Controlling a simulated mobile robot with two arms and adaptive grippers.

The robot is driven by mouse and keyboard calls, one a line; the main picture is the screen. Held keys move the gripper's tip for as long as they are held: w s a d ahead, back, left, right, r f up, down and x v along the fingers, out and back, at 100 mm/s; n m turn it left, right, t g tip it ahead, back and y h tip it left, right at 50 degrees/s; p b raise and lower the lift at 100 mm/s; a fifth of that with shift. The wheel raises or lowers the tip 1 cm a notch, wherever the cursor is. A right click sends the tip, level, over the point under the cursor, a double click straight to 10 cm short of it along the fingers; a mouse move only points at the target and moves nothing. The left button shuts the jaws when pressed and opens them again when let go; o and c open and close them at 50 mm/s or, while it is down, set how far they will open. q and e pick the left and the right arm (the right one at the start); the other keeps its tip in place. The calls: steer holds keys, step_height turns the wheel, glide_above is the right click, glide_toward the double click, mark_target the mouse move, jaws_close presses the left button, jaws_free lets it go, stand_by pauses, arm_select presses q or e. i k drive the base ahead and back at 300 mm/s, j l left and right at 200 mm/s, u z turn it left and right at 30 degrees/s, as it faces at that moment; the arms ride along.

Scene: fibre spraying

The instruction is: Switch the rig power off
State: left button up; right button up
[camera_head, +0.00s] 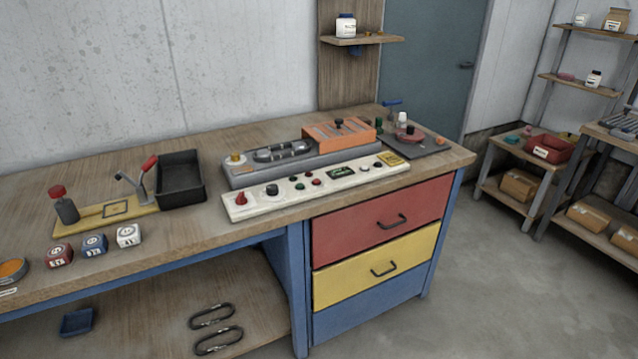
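The rig's white control panel (265,208) lies along the front of the wooden bench, near the drawers. A red knob (241,198) stands at its left end, with a black knob (272,190) to the right of it. Small red and green buttons, a dark display (342,172) and a yellow label (391,159) follow along the panel. Which control is the power switch, and its setting, are too small to tell. Behind the panel is the grey rig (240,179) with an orange block (335,136). Neither of my grippers is in view.
A yellow board (90,223) with a red-handled lever and a black tray (181,187) stand on the bench's left. Drawers (375,221) are closed below the panel. Floor in front is clear.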

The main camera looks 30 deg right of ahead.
mark_target(241, 201)
steer(key=i+j+z, duration=0.2)
steer(key=j, duration=0.15)
steer(key=i+j+z, duration=0.15)
steer(key=j, duration=0.2)
steer(key=i+j+z, duration=0.2)
steer(key=j, duration=0.2)
steer(key=k, duration=0.05)
